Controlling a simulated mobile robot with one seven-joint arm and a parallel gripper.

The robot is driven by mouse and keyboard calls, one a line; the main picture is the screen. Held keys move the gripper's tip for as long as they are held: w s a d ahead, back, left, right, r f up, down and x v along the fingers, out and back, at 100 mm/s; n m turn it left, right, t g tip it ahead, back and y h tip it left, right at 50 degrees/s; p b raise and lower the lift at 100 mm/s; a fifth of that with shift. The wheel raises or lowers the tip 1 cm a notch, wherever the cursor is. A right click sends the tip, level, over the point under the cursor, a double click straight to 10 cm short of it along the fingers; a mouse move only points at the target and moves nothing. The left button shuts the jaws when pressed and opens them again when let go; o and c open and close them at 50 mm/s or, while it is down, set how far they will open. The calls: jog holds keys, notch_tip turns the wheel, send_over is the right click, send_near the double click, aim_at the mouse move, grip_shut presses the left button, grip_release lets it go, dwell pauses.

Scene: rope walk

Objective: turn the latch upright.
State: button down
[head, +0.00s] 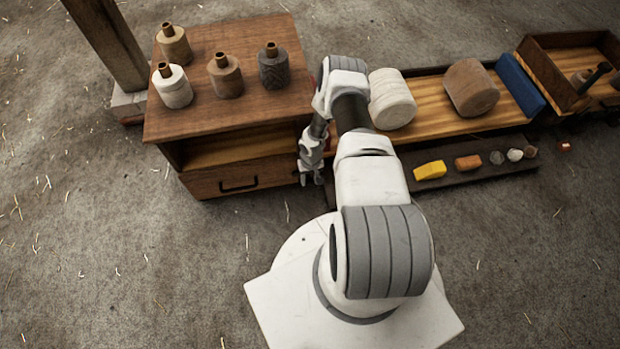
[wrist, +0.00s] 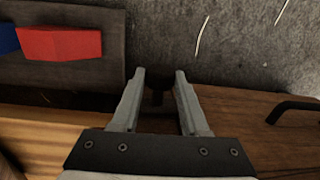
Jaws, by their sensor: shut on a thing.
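My gripper (head: 311,180) is at the right front edge of the wooden cabinet (head: 200,120), beside its drawer (head: 205,182). In the wrist view the fingers (wrist: 159,78) are around a small dark piece, which I take to be the latch (wrist: 158,92), and are shut on it. The latch looks dark and short between the fingertips. Its angle is hard to tell. In the head view my arm and gripper hide it. The drawer's black handle (head: 239,184) is to the left of my gripper, and it also shows at the right of the wrist view (wrist: 292,110).
Several bottle-like spools, one a white spool (head: 173,88), stand on the cabinet. A dark tray (head: 440,180) with coloured pieces, including a yellow block (head: 430,171), lies right of my gripper. A red block (wrist: 60,43) is near the fingers. The floor in front is clear.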

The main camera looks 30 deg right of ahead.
jog(key=h, duration=0.2)
jog(key=a+g+h, duration=0.1)
jog(key=h, duration=0.1)
jog(key=shift+w+f+b, duration=0.1)
jog(key=shift+f+b, duration=0.05)
jog(key=shift+b, duration=0.2)
jog(key=shift+a+f+g+h, duration=0.15)
jog(key=shift+g+h, duration=0.55)
jog(key=shift+h, duration=1.5)
jog(key=shift+c, duration=2.1)
grip_release()
jog(key=p+v, duration=0.4)
jog(key=v, duration=1.3)
jog(key=shift+a, duration=0.4)
jog(key=shift+w, duration=0.1)
